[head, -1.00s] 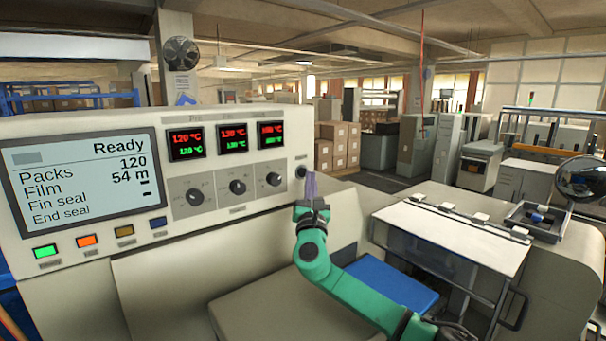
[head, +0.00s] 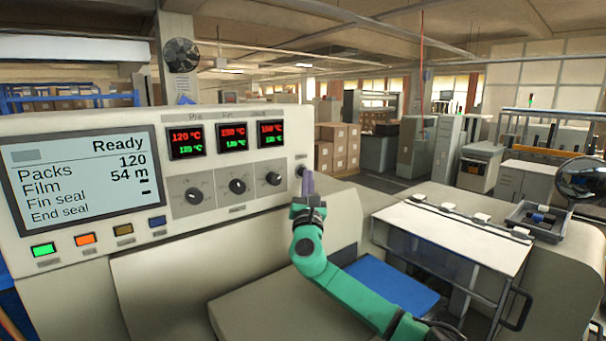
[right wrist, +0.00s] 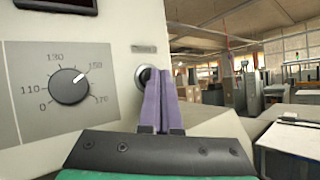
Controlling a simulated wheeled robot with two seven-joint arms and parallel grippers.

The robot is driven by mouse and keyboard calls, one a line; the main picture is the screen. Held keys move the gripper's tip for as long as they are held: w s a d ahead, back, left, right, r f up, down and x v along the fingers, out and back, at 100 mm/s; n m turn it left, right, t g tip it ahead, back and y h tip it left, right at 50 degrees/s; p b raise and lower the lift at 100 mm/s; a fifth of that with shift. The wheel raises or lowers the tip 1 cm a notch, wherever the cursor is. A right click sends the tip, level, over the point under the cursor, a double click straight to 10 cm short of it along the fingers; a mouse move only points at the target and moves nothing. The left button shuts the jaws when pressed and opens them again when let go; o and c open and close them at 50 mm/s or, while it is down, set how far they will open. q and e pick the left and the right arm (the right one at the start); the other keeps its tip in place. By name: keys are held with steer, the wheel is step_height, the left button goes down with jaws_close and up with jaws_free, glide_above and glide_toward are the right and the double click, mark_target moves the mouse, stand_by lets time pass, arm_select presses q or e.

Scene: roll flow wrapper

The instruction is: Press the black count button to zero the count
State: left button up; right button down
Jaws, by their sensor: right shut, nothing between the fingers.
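The black count button (head: 300,170) sits in a light ring at the right end of the machine's control panel. In the right wrist view the button (right wrist: 142,75) is partly hidden by my purple fingertips. My right gripper (head: 308,176) is shut and empty, its fingertips right at the button. I cannot tell whether they touch it. In the right wrist view the gripper's fingers (right wrist: 160,78) are together and point at the panel. The display (head: 85,180) reads Ready, Packs 120, Film 54 m. My left gripper is not in view.
Three dials (head: 237,186) and three red-green temperature readouts (head: 231,136) lie left of the button. Coloured buttons (head: 85,240) sit below the display. A clear-sided cover (head: 450,235) and a blue surface (head: 392,285) are at the right.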

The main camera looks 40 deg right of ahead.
steer(key=shift+w, duration=0.15)
stand_by(0.5)
steer(key=shift+s, duration=0.8)
steer(key=shift+s+f, duration=0.1)
steer(key=s+b, duration=0.1)
steer(key=s, duration=0.3)
steer(key=shift+s+a, duration=0.1)
steer(key=shift+s, duration=0.3)
stand_by(0.4)
